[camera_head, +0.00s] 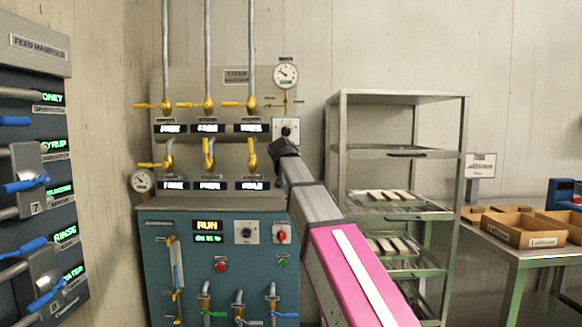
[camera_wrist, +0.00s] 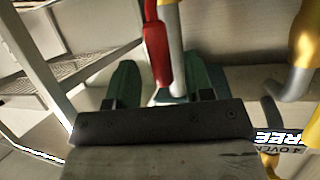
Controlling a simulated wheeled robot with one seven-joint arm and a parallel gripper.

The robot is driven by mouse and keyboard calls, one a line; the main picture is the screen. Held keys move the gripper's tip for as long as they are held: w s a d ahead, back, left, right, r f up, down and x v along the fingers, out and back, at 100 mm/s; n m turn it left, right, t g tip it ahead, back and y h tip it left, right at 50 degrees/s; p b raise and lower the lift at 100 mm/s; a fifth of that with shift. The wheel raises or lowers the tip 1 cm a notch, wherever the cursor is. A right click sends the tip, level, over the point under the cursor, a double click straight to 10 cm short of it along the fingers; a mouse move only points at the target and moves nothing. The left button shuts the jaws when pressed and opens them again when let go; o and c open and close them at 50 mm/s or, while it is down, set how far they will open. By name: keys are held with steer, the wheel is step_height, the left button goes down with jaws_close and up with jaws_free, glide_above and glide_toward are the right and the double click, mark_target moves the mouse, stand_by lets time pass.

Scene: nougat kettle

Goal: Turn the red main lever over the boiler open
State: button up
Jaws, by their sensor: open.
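The red lever (camera_wrist: 157,52) shows in the wrist view as a red sleeve running down from the top edge, beside a grey pipe (camera_wrist: 174,45). Its lower end appears between the two green fingers of my gripper (camera_wrist: 163,80). The fingers are spread, with a gap to the sleeve on each side; I cannot tell the depth between them. In the head view my gripper (camera_head: 284,147) is at the right edge of the steam panel (camera_head: 235,85), above the blue boiler cabinet (camera_head: 165,255). The red lever cannot be made out there, likely hidden by my gripper and arm.
Yellow-handled valves (camera_head: 208,104) on vertical pipes stand left of my gripper; a yellow part (camera_wrist: 306,35) is close in the wrist view. A metal rack (camera_head: 400,97) with trays stands right. A gauge (camera_head: 286,75) is above. The feed manifold (camera_head: 40,150) is far left.

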steer(key=v, duration=0.9)
steer(key=shift+f, duration=0.15)
steer(key=s+d+f+n+g, duration=0.1)
steer(key=d+f+g, duration=0.15)
steer(key=f, duration=0.95)
steer(key=s+d+f+g, duration=0.2)
steer(key=d+f, duration=0.2)
steer(key=f, duration=0.9)
steer(key=s+d+f+n+g, duration=0.15)
steer(key=d+f, duration=0.25)
steer(key=f, duration=0.8)
steer(key=s+d+f+g+y, duration=0.1)
steer(key=s+d+f+g, duration=0.2)
steer(key=s+f, duration=0.6)
steer(key=s+d+f+g+y, duration=0.2)
steer(key=s+d+f+g, duration=0.2)
steer(key=s+f, duration=0.5)
step_height(320, 180, down, 8)
steer(key=shift+s+f, duration=0.1)
steer(key=shift+s, duration=0.3)
